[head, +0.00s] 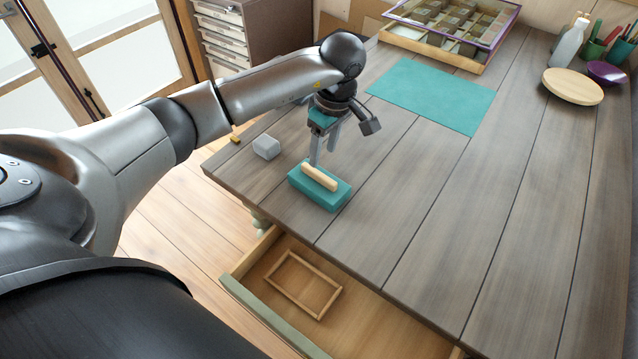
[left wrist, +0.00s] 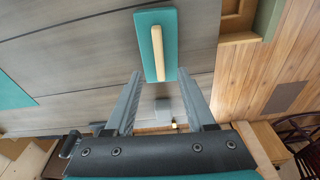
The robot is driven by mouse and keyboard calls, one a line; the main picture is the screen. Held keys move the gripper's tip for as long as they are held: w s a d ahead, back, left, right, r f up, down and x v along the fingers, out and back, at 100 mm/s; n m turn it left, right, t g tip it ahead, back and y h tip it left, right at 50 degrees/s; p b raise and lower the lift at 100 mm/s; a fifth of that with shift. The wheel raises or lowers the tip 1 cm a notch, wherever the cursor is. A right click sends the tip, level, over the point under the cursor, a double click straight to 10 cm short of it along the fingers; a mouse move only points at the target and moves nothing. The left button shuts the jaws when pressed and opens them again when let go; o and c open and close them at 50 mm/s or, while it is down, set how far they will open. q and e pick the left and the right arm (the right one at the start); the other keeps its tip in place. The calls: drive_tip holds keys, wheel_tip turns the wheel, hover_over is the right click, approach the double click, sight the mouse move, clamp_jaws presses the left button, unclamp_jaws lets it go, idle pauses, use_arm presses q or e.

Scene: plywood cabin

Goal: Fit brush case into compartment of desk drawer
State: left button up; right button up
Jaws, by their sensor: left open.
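The brush case is a teal box (head: 334,196) with a pale wooden bar (head: 320,177) along its top. It lies on the desk near the front edge, and also shows in the left wrist view (left wrist: 147,49). My left gripper (head: 322,160) is open and points down just behind and over the case. In the left wrist view its fingers (left wrist: 163,92) are apart with nothing between them, and the case lies beyond the tips. The desk drawer (head: 370,318) is pulled open below the desk edge. A wooden-framed compartment (head: 334,297) inside it is empty. My right gripper is not in view.
A small grey block (head: 266,147) lies left of the case. A teal mat (head: 432,94) and a glass-topped divided box (head: 440,62) are farther back. A round wooden board (head: 572,87), bottle (head: 568,45) and purple bowl (head: 606,73) stand at right. The middle desk is clear.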

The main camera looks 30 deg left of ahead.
sight(319, 173)
use_arm(q)
drive_tip(key=f, duration=0.5)
drive_tip(key=a+f, duration=0.1)
drive_tip(key=f, duration=0.2)
drive_tip(key=shift+w+b, duration=0.15)
drive_tip(key=shift+b, duration=0.25)
clamp_jaws()
drive_tip(key=shift+a+r, duration=0.1)
idle(0.9)
